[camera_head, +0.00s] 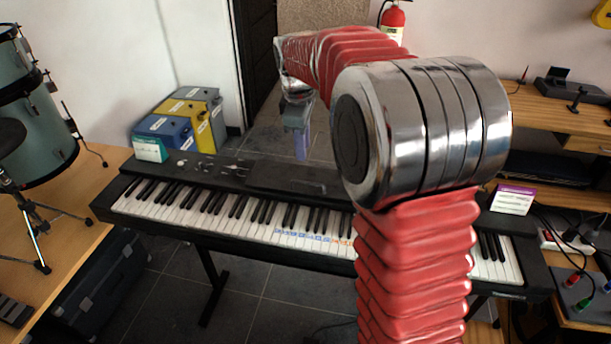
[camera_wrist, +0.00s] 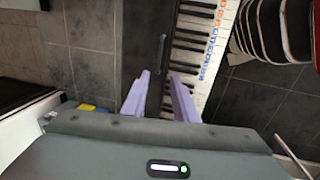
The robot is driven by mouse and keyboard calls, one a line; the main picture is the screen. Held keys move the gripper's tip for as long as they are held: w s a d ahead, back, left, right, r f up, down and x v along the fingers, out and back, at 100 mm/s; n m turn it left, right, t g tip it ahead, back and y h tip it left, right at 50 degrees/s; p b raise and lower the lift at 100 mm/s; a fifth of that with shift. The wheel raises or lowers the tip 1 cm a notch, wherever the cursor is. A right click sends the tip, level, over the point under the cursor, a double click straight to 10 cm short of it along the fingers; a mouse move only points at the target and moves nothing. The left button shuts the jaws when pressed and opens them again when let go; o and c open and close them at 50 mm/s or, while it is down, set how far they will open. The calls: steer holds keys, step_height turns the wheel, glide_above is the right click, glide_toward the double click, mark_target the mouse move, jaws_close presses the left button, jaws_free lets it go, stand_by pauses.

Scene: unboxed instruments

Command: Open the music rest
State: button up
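The electronic keyboard (camera_head: 225,200) stands on its stand across the middle of the head view. A dark flat panel (camera_head: 290,178), which looks like the music rest, lies folded down on its top behind the keys. Part of it is hidden by my arm. The dark panel also shows in the wrist view (camera_wrist: 155,45), with a thin light line on it. My gripper (camera_head: 301,148) is above the keyboard's far edge. In the wrist view its two pale purple fingers (camera_wrist: 160,92) are apart, with nothing held between them, over the panel side of the keyboard.
Yellow, blue and grey boxes (camera_head: 180,122) stand behind the keyboard's left end. Drums (camera_head: 45,120) are at left; a wooden desk (camera_head: 550,100) is at right.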

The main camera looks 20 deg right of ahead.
mark_target(306, 183)
steer(key=shift+f, duration=0.15)
steer(key=f, duration=0.4)
steer(key=w+d+f, duration=0.1)
steer(key=f, duration=0.4)
steer(key=w+f, duration=0.1)
steer(key=f, duration=0.3)
steer(key=shift+w+d+f, duration=0.1)
steer(key=shift+d+f, duration=0.05)
steer(key=shift+d, duration=0.1)
steer(key=c, duration=0.6)
jaws_close()
steer(key=shift+a+f, duration=0.1)
stand_by(0.6)
